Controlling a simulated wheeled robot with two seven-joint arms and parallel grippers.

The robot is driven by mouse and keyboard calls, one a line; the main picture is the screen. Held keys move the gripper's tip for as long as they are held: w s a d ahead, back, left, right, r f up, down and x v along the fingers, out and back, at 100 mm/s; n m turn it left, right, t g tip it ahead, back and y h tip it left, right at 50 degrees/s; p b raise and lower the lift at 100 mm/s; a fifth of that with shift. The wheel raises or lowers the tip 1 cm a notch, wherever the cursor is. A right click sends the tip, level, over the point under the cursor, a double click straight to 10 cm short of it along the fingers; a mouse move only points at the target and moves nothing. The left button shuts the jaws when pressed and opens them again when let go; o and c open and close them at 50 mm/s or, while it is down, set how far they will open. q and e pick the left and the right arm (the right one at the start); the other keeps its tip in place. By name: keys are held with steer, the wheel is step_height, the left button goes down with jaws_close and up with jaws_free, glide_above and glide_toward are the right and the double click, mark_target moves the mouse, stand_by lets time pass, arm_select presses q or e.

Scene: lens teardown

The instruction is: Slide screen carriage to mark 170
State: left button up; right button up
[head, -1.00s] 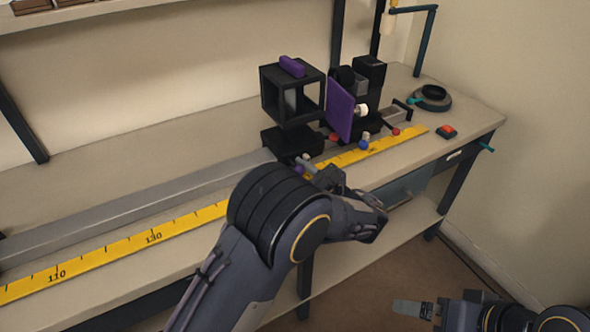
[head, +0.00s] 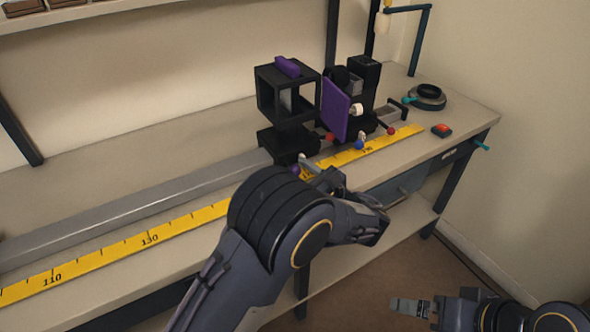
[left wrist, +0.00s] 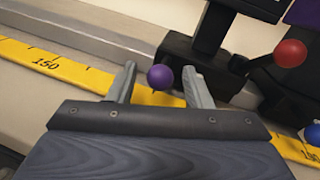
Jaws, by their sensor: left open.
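A black open-frame carriage (head: 282,142) with a purple block on top stands on the grey rail. Beside it on the right stands a carriage with an upright purple panel (head: 335,108). I cannot tell for sure which one is the screen carriage. A purple knob (left wrist: 160,77) is in front of the open-frame carriage's black base in the left wrist view. My left gripper (left wrist: 161,88) is open, with one finger on each side of the knob and gaps visible. It also shows in the head view (head: 312,170). My right gripper (head: 410,307) is low at the right, away from the bench.
The yellow scale (head: 150,240) runs along the rail (head: 150,205); 150 shows left of the fingers in the wrist view. Red knobs (head: 391,131) and a blue knob (head: 359,145) stick out to the right. A black ring (head: 428,95) and a red button (head: 441,130) are at the right end.

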arm_select(q)
steer(key=v, duration=0.6)
steer(key=shift+s+d, duration=0.25)
